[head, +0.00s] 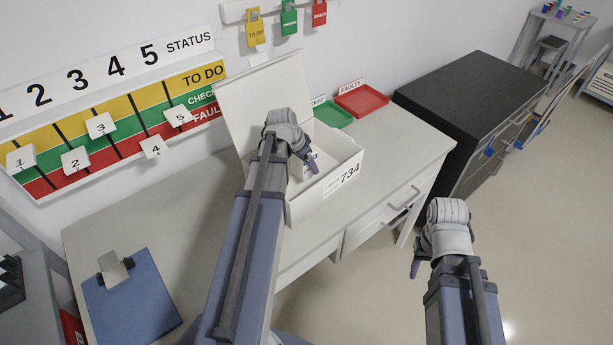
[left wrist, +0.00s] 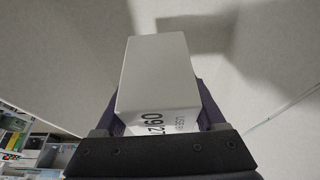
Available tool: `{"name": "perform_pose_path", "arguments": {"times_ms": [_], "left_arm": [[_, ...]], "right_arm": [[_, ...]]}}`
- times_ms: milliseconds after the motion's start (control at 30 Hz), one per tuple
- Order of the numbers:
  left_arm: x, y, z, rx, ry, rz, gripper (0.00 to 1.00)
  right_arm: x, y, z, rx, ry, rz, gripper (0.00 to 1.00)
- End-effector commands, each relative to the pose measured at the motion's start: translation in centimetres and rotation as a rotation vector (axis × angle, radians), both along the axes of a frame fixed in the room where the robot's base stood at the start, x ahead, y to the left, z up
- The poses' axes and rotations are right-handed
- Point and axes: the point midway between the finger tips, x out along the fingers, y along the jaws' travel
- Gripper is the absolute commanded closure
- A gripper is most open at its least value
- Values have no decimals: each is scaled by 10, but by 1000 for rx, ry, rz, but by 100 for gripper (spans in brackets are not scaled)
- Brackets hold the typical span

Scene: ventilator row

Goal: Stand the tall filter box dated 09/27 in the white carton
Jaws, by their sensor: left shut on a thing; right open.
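The white carton (head: 322,196) stands on the desk with its lid raised at the back and 734 on its front. My left gripper (head: 311,163) is over the carton's opening. In the left wrist view it (left wrist: 158,128) is shut on a white filter box (left wrist: 155,75) whose end reads 09/2, with the last digit cut off by the gripper. Pale carton walls surround the box there. In the head view my arm hides most of the box; I cannot tell whether it touches the carton floor. My right gripper (head: 415,268) is open and empty, right of the desk.
A green tray (head: 334,116) and a red tray (head: 362,100) lie behind the carton. A blue clipboard (head: 130,303) lies at the desk's front left. A dark cabinet (head: 470,95) stands right of the desk. A numbered status board (head: 110,125) hangs on the wall.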

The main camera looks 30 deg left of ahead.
Motion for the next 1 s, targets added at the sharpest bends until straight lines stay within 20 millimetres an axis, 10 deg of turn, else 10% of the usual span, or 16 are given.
{"name": "perform_pose_path", "arguments": {"times_ms": [867,900,1000], "left_arm": [[0,0,-41,0,0,0,92],[0,0,-39,0,0,0,24],[0,0,-39,0,0,0,12]], "right_arm": [[0,0,-41,0,0,0,53],[0,0,-39,0,0,0,53],[0,0,-39,0,0,0,53]]}}
